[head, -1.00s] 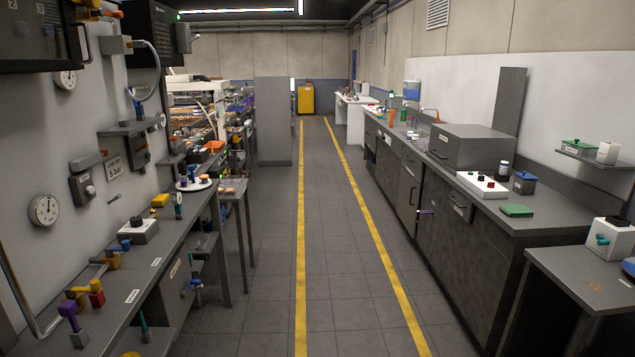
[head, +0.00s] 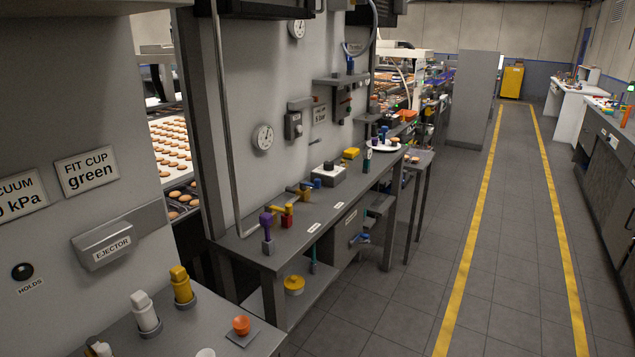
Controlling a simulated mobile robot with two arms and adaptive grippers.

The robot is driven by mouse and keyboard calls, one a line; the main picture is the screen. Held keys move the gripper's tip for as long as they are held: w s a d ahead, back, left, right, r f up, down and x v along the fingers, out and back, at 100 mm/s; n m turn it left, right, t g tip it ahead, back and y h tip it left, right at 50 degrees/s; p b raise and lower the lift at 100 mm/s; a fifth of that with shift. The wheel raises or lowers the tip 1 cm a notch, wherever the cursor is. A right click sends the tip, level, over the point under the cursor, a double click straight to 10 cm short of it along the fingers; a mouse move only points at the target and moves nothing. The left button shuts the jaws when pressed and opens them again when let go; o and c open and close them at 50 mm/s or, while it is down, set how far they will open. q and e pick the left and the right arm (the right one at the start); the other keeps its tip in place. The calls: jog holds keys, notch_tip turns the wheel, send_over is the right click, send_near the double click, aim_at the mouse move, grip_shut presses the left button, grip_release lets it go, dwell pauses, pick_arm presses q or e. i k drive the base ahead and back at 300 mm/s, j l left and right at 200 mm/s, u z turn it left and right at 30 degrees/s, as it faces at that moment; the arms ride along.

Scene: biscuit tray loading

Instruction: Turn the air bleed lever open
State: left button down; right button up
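No readable label marks the air bleed lever, so I cannot tell which part it is. Several small levers and handles stand on the grey bench (head: 352,204) along the left wall. A purple-topped one (head: 267,220) stands upright at its near end. Beside it is a yellow handle (head: 282,209) by a red block (head: 287,221). Farther along, a blue handle (head: 316,184) sits by a pale box with a dark knob (head: 328,174). The bench labels are too small to read. Neither of my grippers is in view.
A wall sign (head: 88,172) reads "FIT CUP green". A yellow bowl (head: 294,285) sits on the shelf below the bench. The aisle floor (head: 510,250) between yellow lines is clear.

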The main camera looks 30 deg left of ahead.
aim_at(316, 185)
jog(key=i, duration=0.2)
jog(key=i+u, duration=0.25)
jog(key=u, duration=0.2)
jog(key=i+u, duration=0.25)
jog(key=u, duration=0.25)
